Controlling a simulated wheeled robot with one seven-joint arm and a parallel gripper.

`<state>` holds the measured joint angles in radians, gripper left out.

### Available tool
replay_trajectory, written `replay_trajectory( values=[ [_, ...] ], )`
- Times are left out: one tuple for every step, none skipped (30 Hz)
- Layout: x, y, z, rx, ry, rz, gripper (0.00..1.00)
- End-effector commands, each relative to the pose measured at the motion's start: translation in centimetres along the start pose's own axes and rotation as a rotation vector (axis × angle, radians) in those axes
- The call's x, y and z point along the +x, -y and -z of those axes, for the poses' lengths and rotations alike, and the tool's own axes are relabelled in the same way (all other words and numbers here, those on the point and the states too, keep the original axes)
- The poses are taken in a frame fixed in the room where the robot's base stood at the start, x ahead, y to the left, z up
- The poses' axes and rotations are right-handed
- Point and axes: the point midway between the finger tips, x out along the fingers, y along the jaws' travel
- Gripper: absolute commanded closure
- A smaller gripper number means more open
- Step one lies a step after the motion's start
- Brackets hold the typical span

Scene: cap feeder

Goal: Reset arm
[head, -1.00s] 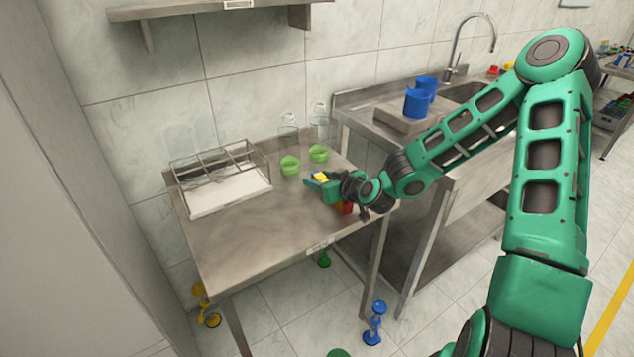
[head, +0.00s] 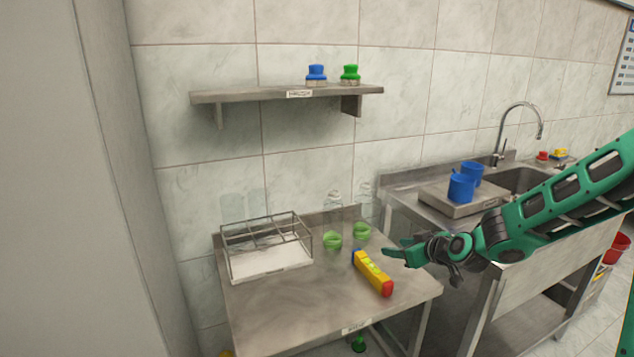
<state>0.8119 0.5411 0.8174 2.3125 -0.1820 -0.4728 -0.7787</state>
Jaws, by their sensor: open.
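My green arm reaches in from the right in the head view. My gripper (head: 394,254) is open and empty above the right side of the steel table (head: 290,314). It is apart from the yellow block-like thing with a red end and a blue tip (head: 373,274), which lies on the table just left of it. The fingertips point left and show small.
A wire rack (head: 267,247) stands at the table's back left. A wall shelf (head: 285,95) holds a blue cap (head: 316,75) and a green cap (head: 350,74). Blue cups (head: 461,188) stand beside the sink.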

Motion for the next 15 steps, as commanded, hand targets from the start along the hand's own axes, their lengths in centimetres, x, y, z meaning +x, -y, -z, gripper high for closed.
replay_trajectory(
  values=[
    [-0.6, -0.1, -0.7, -0.016, 0.044, 0.002, 0.55],
    [-1.0, -0.1, -1.3, -0.019, 0.074, 0.004, 0.55],
    [-1.6, -0.2, -2.2, -0.021, 0.116, 0.005, 0.55],
    [-2.1, -0.3, -2.8, -0.021, 0.148, 0.004, 0.55],
    [-2.8, -0.3, -3.5, -0.020, 0.182, 0.002, 0.55],
    [-3.7, -0.5, -4.5, -0.016, 0.230, -0.002, 0.55],
    [-4.5, -0.7, -5.2, -0.012, 0.266, -0.009, 0.55],
    [-5.4, -0.9, -5.9, -0.006, 0.302, -0.017, 0.55],
    [-6.7, -1.3, -6.7, 0.004, 0.351, -0.030, 0.55],
    [-7.8, -1.6, -7.4, 0.013, 0.388, -0.041, 0.55],
    [-8.9, -1.8, -8.0, 0.026, 0.425, -0.054, 0.55],
    [-10.4, -2.2, -8.7, 0.044, 0.471, -0.072, 0.55],
    [-11.7, -2.5, -9.2, 0.059, 0.505, -0.087, 0.55],
    [-12.9, -2.8, -9.7, 0.077, 0.538, -0.103, 0.55],
    [-14.7, -3.0, -10.3, 0.103, 0.580, -0.125, 0.55]
  ],
)
